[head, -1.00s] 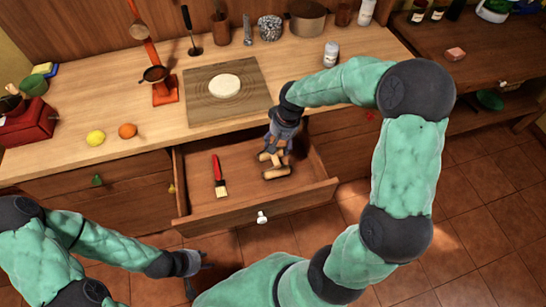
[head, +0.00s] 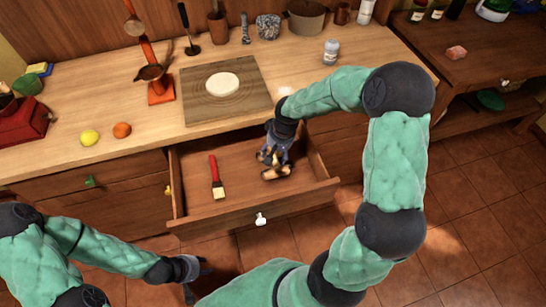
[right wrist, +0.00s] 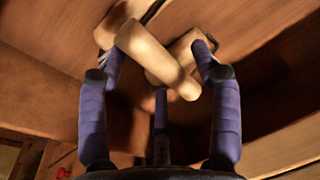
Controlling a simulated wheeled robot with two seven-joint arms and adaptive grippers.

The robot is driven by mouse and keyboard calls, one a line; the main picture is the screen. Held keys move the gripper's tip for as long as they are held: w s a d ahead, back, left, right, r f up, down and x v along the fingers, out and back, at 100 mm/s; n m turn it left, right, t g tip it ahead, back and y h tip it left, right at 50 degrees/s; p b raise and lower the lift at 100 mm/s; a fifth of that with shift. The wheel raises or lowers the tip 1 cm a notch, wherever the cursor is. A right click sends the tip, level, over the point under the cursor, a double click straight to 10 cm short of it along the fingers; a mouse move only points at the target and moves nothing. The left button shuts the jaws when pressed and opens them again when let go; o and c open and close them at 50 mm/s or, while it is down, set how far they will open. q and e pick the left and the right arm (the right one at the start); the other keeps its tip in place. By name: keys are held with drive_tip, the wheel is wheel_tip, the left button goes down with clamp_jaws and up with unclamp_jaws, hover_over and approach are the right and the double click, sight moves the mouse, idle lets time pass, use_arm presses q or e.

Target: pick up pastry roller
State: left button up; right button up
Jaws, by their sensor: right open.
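The pastry roller (head: 276,173) is pale wood and lies in the right part of the open drawer, partly hidden by my right gripper (head: 272,158). In the right wrist view its thick pale cylinders (right wrist: 158,58) lie crosswise among the blue fingers of my right gripper (right wrist: 156,65). The fingers are open, with the roller between and just beyond them; whether they touch it I cannot tell. My left gripper (head: 197,276) is low in front of the drawer, away from the roller, with its fingers apart and empty.
A red-handled brush (head: 215,178) lies in the drawer left of the roller. The drawer's front wall (head: 290,203) and sides stand around my right gripper. Above, the counter holds a board (head: 200,110) with flat dough (head: 222,85), a lemon (head: 89,137) and an orange (head: 122,130).

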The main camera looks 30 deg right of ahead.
clamp_jaws()
